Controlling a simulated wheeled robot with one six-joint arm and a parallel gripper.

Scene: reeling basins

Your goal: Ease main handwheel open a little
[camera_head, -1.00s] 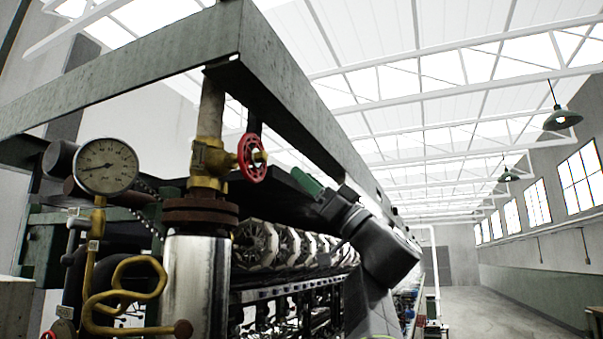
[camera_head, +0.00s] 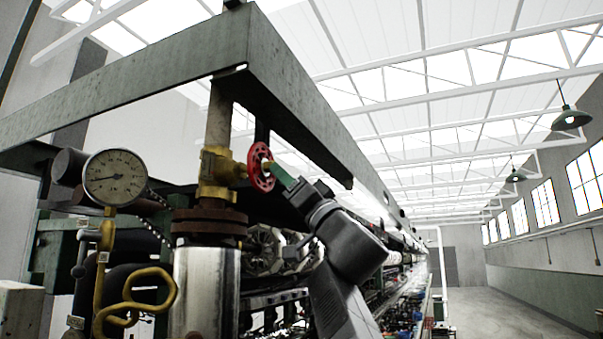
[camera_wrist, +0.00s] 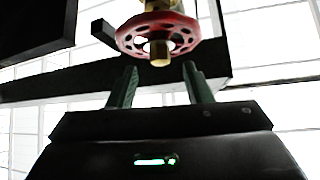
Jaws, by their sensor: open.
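The main handwheel is a red spoked wheel (camera_head: 261,167) on a brass valve (camera_head: 217,172), on the vertical pipe under the dark green beam. In the wrist view the red wheel (camera_wrist: 131,41) with its brass hub is just beyond my fingertips. My gripper (camera_wrist: 156,68) is open, with its two green fingers apart and nothing between them. In the head view my gripper (camera_head: 277,172) is just right of the wheel, its green finger overlapping the wheel's right edge in the picture. I cannot tell whether it touches the rim.
A round pressure gauge (camera_head: 115,177) and yellow bent pipes (camera_head: 134,300) stand left of the steel cylinder (camera_head: 206,290). The dark green beam (camera_head: 297,100) runs above and behind the wheel. Machine reels lie below my arm. The aisle on the right is clear.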

